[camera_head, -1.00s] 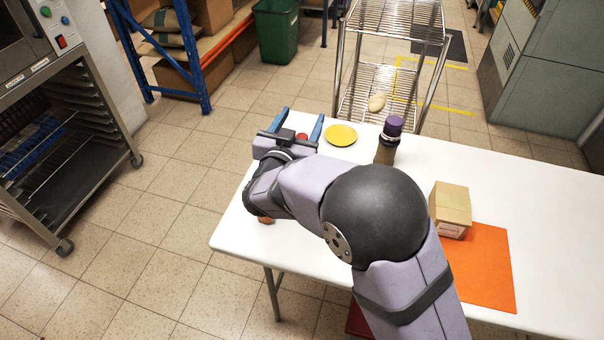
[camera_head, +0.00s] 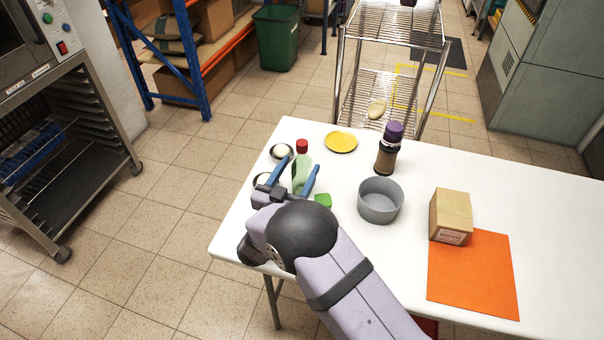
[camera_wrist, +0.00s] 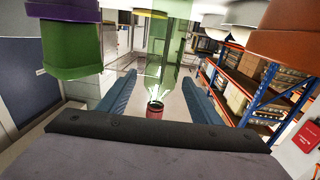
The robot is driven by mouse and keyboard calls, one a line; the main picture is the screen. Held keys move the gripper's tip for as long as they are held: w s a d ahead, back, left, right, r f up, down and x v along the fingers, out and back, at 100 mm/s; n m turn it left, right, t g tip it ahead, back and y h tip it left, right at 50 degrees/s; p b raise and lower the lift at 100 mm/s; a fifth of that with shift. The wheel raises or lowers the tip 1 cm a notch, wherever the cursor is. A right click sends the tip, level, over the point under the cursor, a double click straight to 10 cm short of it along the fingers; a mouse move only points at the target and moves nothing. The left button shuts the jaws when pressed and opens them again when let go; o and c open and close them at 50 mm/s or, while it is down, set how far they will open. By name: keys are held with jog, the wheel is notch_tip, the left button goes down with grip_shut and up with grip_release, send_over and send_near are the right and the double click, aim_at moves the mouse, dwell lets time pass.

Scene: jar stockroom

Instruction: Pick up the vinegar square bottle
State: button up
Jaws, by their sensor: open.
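A pale green, see-through bottle with a red cap (camera_head: 302,172) stands upright near the left end of the white table; I take it for the vinegar square bottle, with no label readable. My gripper (camera_head: 302,165) is open, its two blue fingers reaching to either side of the bottle. In the wrist view, the green bottle (camera_wrist: 168,58) shows upside down with its red cap between the fingers of my gripper (camera_wrist: 159,80). The fingers look apart from it. My gripper and arm hide part of its lower body in the head view.
A grey pot (camera_head: 380,203), yellow plate (camera_head: 341,142), purple-capped dark bottle (camera_head: 387,150), cardboard box (camera_head: 451,213) and orange mat (camera_head: 470,285) lie farther right. The table's right end is clear.

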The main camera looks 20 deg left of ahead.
jog(key=w+p, duration=0.1)
jog(key=w, duration=0.5)
jog(key=shift+w+d+p, duration=0.2)
jog(key=shift+d+p, duration=0.1)
jog(key=shift+d, duration=0.05)
jog(key=c, duration=1.3)
jog(key=shift+r, duration=0.1)
jog(key=shift+c, duration=0.2)
notch_tip(320, 180, up, 10)
jog(key=b, duration=0.1)
